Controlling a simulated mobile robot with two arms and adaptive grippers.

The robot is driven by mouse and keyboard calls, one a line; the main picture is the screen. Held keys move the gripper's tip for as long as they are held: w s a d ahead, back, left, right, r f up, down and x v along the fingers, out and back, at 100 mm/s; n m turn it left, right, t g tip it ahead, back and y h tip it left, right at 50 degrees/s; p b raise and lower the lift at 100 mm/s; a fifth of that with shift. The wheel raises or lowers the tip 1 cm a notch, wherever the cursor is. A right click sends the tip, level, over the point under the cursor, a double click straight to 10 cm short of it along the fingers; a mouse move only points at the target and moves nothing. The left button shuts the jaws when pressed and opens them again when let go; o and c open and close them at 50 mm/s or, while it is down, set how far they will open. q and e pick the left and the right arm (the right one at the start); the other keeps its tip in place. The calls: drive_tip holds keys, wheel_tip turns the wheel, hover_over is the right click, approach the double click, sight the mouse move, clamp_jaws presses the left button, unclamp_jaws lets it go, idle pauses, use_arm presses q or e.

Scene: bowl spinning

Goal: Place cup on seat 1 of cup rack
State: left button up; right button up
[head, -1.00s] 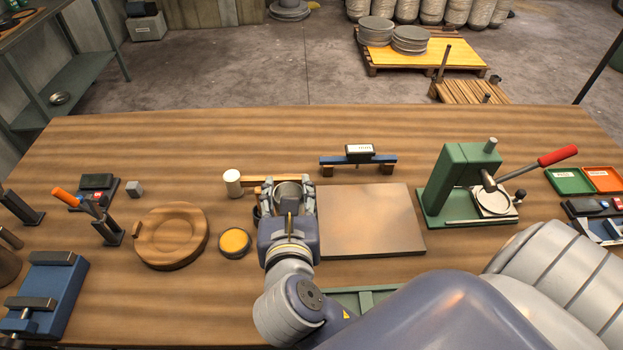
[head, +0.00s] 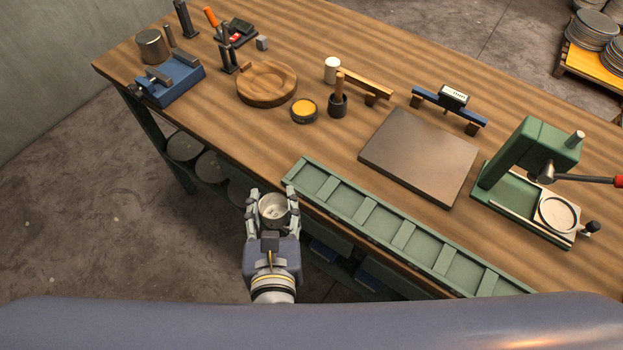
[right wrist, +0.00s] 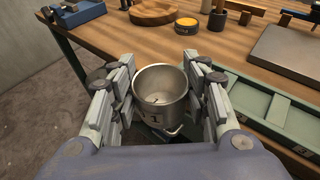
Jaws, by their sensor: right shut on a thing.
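A grey metal cup (head: 273,212) is held upright between the fingers of my right gripper (head: 273,198). In the right wrist view the cup (right wrist: 160,92) shows its open top and a dark mark like "1" on its side. The gripper is shut on it, just off the table's front edge, left of and near the left end of a long green rack (head: 403,236). The rack lies along that edge and has several compartments split by dividers; those in view look empty. It also shows in the right wrist view (right wrist: 277,110). My left gripper is not in view.
Behind the rack are a grey slab (head: 420,155), a yellow-topped tin (head: 304,110), a dark pot with a wooden handle (head: 338,103) and a round wooden dish (head: 267,83). A green press (head: 530,160) stands at the right. Floor is open at the left.

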drive_tip(key=shift+s+a+f+n+y, duration=0.15)
drive_tip(key=shift+s+a, duration=0.05)
drive_tip(key=shift+a, duration=0.3)
drive_tip(key=shift+s+a+f+n+y, duration=0.1)
drive_tip(key=shift+s+a+n+y, duration=0.05)
drive_tip(key=shift+a, duration=0.5)
drive_tip(key=w+d+p, duration=0.1)
drive_tip(key=w+d, duration=0.2)
drive_tip(key=w, duration=0.1)
drive_tip(key=w+d+f+p, duration=0.1)
drive_tip(key=w+d, duration=0.1)
drive_tip(key=w, duration=0.2)
drive_tip(key=w+d+p, duration=0.1)
drive_tip(key=w+d, duration=0.2)
drive_tip(key=w, duration=0.1)
drive_tip(key=shift+d+f+p, duration=0.15)
drive_tip(key=shift+d+p, duration=0.2)
drive_tip(key=shift+w+d, duration=0.15)
drive_tip(key=shift+w, duration=0.05)
drive_tip(key=shift+f, duration=0.3)
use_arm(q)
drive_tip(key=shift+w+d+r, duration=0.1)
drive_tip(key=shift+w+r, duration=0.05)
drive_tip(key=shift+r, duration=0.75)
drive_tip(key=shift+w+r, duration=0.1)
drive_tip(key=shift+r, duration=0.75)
use_arm(e)
drive_tip(key=shift+f, duration=1.55)
drive_tip(key=shift+f, duration=0.15)
drive_tip(key=o, duration=1.1)
